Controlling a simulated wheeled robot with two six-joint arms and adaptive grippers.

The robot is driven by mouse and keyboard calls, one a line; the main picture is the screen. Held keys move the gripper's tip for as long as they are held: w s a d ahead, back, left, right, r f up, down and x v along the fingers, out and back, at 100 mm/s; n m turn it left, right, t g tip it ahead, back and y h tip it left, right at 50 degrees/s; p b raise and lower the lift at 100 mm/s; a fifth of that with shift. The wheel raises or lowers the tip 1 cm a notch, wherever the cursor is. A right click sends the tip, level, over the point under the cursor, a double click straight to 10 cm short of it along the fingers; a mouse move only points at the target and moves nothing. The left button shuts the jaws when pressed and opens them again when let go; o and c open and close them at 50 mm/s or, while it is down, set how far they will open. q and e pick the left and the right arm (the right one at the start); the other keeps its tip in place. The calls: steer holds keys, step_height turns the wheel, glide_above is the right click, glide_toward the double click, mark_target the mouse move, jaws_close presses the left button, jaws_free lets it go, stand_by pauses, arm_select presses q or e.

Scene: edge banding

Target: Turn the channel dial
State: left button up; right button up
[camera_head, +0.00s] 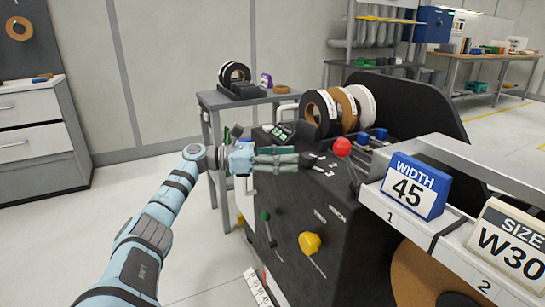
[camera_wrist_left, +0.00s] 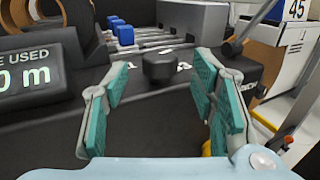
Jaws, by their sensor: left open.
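The channel dial (camera_wrist_left: 158,67) is a short black round knob on the dark machine's top edge, with white marks beside it. In the head view the dial (camera_head: 308,158) is dark and partly covered at my fingertips, above the small numbers on the panel. My left gripper (camera_head: 297,157) reaches in from the left, fingers level. In the wrist view the left gripper (camera_wrist_left: 160,80) is open, its teal pads on either side of the dial's line with a gap on both sides. The dial lies just beyond or between the tips; I cannot tell which. My right gripper is not in view.
A red ball lever (camera_head: 342,147), a green-tipped lever (camera_head: 265,216) and a yellow knob (camera_head: 310,243) stand out from the machine. A length display (camera_wrist_left: 37,75) sits left of the dial. Tape rolls (camera_head: 344,107) stand behind. A blue "WIDTH 45" sign (camera_head: 411,186) is at right.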

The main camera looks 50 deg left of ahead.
arm_select(q)
steer(key=v, duration=0.6)
steer(key=shift+d, duration=0.1)
